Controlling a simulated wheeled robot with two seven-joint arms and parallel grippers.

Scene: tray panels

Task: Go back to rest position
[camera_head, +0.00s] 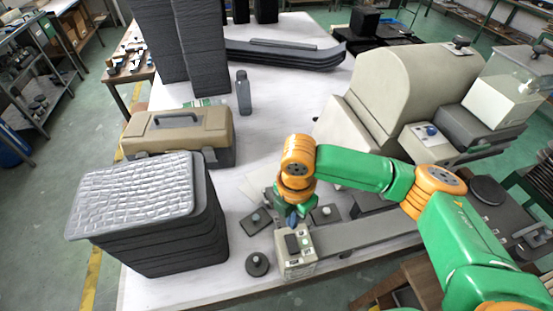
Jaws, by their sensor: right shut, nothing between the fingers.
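My right arm comes in from the right, green with orange joints. My right gripper (292,219) points down over the table, just at the back edge of a small beige control box (298,266) with dark buttons. Its fingers are small and partly hidden by the wrist, with no object seen in them. I cannot tell if the fingertips touch the box. My left gripper is not in view.
On the white table (262,152) stand a dark tray stack with a silvery quilted top (135,190), a tan toolbox (180,135), a grey bottle (243,93) and tall dark stacks (200,50). A large beige machine (405,85) stands behind my arm.

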